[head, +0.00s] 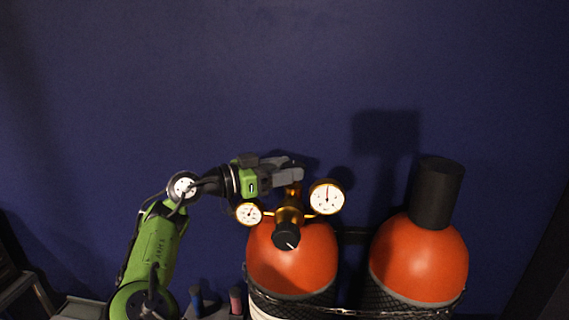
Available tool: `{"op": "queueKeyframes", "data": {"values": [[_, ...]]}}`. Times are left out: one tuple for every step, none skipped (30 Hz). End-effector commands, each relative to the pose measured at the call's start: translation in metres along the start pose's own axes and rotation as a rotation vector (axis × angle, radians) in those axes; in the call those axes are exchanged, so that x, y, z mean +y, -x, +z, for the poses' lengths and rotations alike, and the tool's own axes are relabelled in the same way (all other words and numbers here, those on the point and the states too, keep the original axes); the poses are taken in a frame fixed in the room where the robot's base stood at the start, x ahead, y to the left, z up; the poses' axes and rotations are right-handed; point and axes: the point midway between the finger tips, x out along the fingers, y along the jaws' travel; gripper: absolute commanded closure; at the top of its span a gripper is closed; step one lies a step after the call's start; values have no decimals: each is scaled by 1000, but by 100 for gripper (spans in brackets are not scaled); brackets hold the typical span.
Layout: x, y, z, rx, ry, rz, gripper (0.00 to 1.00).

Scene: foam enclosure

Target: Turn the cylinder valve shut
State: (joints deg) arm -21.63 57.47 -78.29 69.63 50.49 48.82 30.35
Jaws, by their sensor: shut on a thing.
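An orange gas cylinder (292,262) stands upright at the centre of the head view. A brass valve body (290,205) rises from its top, with a black knob (286,236) facing me that bears a white mark. A small gauge (249,213) is on the left and a larger gauge (327,197) on the right. My gripper (292,172) reaches in from the left and is at the very top of the valve, its grey fingers shut there. The cylinder valve's handwheel is mostly hidden behind the fingers, with a dark part showing past them.
A second orange cylinder (418,262) with a black cap (438,193) stands to the right. A strap (350,309) runs across both cylinders. A blue wall (270,80) is behind. A blue item (196,300) and a red item (236,301) stand low on the left.

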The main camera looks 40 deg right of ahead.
Motion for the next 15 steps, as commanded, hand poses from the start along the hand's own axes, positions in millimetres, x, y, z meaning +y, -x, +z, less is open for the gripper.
{"op": "queueKeyframes", "data": {"values": [[-1, 0, -7, -7, 8, 21, 74], [-2, 0, -7, -7, 8, 32, 74], [-2, 0, -7, -8, 8, 45, 74], [-2, 0, -7, -8, 8, 54, 74], [-2, 0, -6, -8, 8, 63, 74], [-2, 0, -5, -9, 7, 72, 74], [-2, -1, -5, -9, 6, 77, 74], [-2, -1, -4, -8, 6, 81, 74], [-2, 0, -3, -8, 6, 84, 74], [-2, 0, -2, -8, 5, 86, 74], [-2, 0, -2, -8, 5, 86, 74], [-2, 0, -1, -7, 5, 87, 74], [-2, 0, -1, -7, 4, 86, 74], [-2, -1, 0, -7, 4, 86, 74], [-2, -1, 0, -6, 4, 86, 74]]}}
